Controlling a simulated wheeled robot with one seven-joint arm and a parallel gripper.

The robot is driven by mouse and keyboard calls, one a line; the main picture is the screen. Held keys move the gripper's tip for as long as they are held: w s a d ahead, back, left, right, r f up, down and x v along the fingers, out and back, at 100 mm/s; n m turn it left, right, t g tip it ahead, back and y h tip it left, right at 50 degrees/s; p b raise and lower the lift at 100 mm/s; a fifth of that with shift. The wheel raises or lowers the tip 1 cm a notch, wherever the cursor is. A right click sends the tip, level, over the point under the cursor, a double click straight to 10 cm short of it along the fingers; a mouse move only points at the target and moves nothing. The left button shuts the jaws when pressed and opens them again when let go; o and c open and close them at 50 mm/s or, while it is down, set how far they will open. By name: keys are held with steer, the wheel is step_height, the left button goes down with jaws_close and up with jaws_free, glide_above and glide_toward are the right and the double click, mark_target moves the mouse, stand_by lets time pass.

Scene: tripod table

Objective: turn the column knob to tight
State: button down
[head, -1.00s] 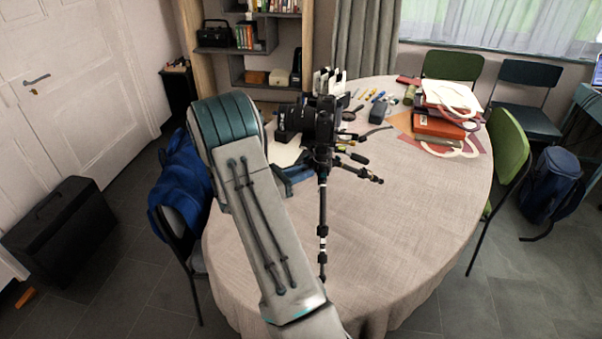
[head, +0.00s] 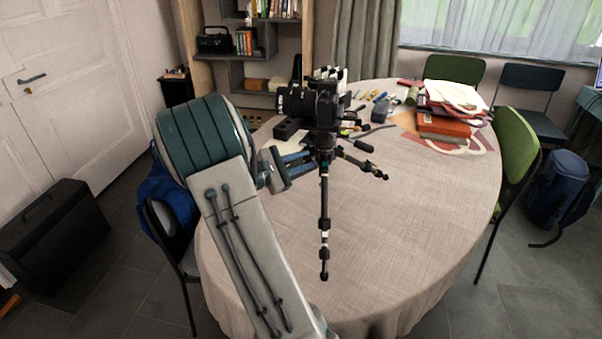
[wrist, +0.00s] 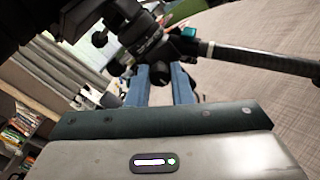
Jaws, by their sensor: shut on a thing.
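A black tripod (head: 324,215) stands on the table with a black camera (head: 322,103) on top. My gripper (head: 309,161) reaches in from the left to the tripod's column, just below the head. In the wrist view, my two blue fingers (wrist: 161,72) are closed around a small dark part, the column knob (wrist: 160,76), under the tripod's collar. The fingers hide most of the knob, and I cannot read how far it is turned. A tripod leg (wrist: 262,59) runs off to the right there.
The round table (head: 400,230) has clear cloth at front and right. Books and papers (head: 443,125) lie at the back right, with pens and small items behind the tripod. A green chair (head: 515,165) stands right and a black case (head: 55,238) left on the floor.

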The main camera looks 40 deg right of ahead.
steer(key=m+b, duration=0.5)
steer(key=b, duration=0.2)
steer(key=m+b, duration=0.3)
steer(key=shift+f+m, duration=0.25)
steer(key=shift+m, duration=0.05)
steer(key=shift+b, duration=0.45)
steer(key=shift+r+m, duration=0.2)
steer(key=shift+m, duration=0.2)
steer(key=c, duration=1.3)
jaws_free()
